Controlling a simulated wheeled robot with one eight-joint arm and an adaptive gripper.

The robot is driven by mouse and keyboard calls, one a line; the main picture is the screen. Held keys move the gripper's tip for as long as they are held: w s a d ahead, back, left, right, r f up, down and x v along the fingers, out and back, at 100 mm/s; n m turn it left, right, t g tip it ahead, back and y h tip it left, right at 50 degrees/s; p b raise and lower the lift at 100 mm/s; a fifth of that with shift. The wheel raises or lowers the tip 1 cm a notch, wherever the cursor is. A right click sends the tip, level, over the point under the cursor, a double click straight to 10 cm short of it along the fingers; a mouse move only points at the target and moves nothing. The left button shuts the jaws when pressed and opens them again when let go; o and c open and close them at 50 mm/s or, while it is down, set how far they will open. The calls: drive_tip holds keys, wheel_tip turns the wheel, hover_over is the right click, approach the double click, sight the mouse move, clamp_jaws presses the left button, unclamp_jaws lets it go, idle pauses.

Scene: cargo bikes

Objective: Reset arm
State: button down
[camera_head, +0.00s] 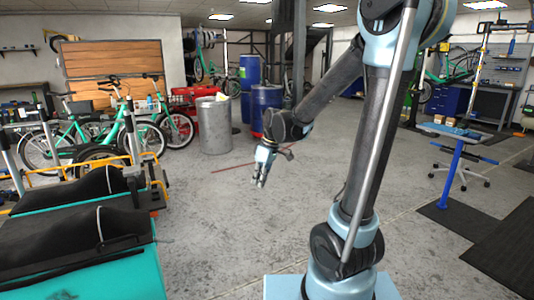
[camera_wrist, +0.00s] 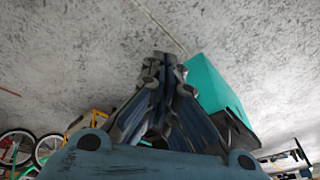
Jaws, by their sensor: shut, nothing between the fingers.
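My gripper (camera_head: 260,182) hangs near the middle of the head view, pointing down over bare concrete floor. My arm rises at the right of that view and bends over and down to it. In the wrist view my gripper (camera_wrist: 163,62) shows from behind, its fingers together and nothing between them. It touches nothing that I can see.
A teal cargo box (camera_head: 115,275) with black covers stands at the front left. Green bikes (camera_head: 130,125), a grey bin (camera_head: 214,125) and blue barrels (camera_head: 266,105) stand behind. A blue work stand (camera_head: 455,165) is at the right. The middle floor is clear.

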drive_tip(key=s+d+f+m+t+h, duration=0.1)
drive_tip(key=s+d+f+m+h, duration=0.2)
drive_tip(key=s+d+m, duration=0.9)
drive_tip(key=shift+s+d+f+t, duration=0.35)
drive_tip(key=shift+s+d, duration=3.5)
drive_tip(key=shift+d, duration=1.1)
